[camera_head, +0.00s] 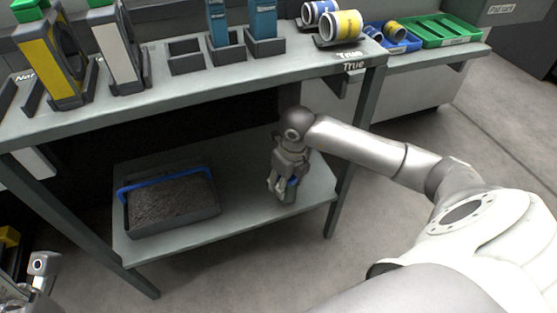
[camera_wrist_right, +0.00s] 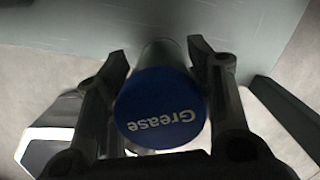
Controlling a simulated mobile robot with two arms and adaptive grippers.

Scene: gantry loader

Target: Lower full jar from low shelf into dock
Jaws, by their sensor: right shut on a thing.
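The jar (camera_head: 289,192) is at the right end of the low shelf (camera_head: 265,205), mostly hidden by my right gripper. Its round blue lid reads "Grease" in the right wrist view (camera_wrist_right: 160,108). My right gripper (camera_head: 280,187) reaches down from above and is shut on the jar, with one finger on each side (camera_wrist_right: 160,85). The jar looks upright; I cannot tell whether it touches the shelf. An empty dark square dock (camera_head: 187,57) stands on the top shelf, left of two teal containers. A grey metal piece at the lower left edge may be my left gripper; its fingers are unclear.
A dark tray of grey granules (camera_head: 170,203) with a blue handle sits left on the low shelf. The teal containers (camera_head: 218,25) (camera_head: 263,20) stand in holders above. Table legs (camera_head: 357,135) and the top shelf's front edge border the arm. Bare shelf lies between tray and jar.

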